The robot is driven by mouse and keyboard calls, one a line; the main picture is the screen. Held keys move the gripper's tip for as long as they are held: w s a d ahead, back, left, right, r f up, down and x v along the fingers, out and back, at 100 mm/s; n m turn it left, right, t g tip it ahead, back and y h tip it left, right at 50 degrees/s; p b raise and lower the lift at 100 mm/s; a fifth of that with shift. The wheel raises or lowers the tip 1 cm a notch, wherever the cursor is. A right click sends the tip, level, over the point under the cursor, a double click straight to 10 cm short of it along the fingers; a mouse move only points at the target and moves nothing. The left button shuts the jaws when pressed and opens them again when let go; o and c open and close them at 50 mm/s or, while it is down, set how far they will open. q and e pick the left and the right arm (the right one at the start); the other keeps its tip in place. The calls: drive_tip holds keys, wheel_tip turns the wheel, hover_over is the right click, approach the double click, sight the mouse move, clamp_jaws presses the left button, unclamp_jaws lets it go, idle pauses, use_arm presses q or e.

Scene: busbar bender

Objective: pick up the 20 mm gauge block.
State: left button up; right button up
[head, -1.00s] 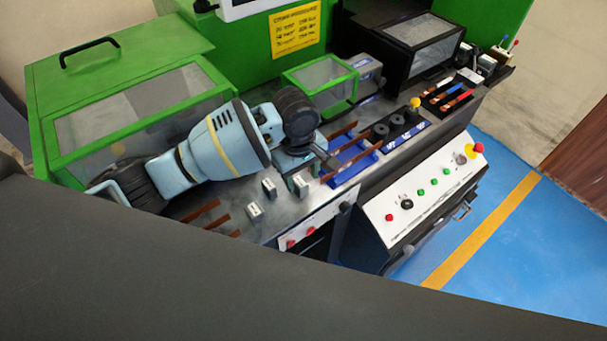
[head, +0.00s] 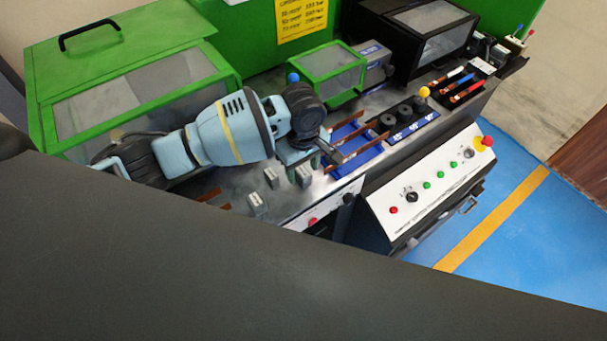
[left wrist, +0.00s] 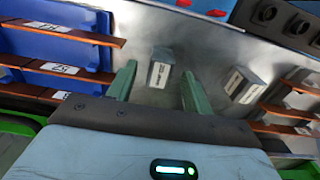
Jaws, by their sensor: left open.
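Three small grey gauge blocks with white labels stand on the metal bench top in the head view: a left one (head: 256,204), a middle one (head: 271,178) and a right one (head: 303,176). Their sizes are too small to read, so I cannot tell which is the 20 mm one. My left gripper (head: 318,158) is open, close behind the right block. In the left wrist view, its green fingers (left wrist: 159,74) are apart, with one block (left wrist: 161,76) ahead between them and apparently untouched. More block surface (left wrist: 243,84) shows to the right. My right gripper is out of view.
A blue tray (head: 350,140) with copper bars lies just right of my gripper. Black round dies (head: 403,112) stand beyond it. Green guarded housings (head: 330,62) stand behind. A control panel (head: 430,180) is at the front. Copper bars (left wrist: 285,120) lie right in the wrist view.

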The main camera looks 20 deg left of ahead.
use_arm(q)
drive_tip(key=shift+f, duration=1.4)
drive_tip(key=shift+c, duration=0.3)
drive_tip(key=shift+r, duration=0.1)
clamp_jaws()
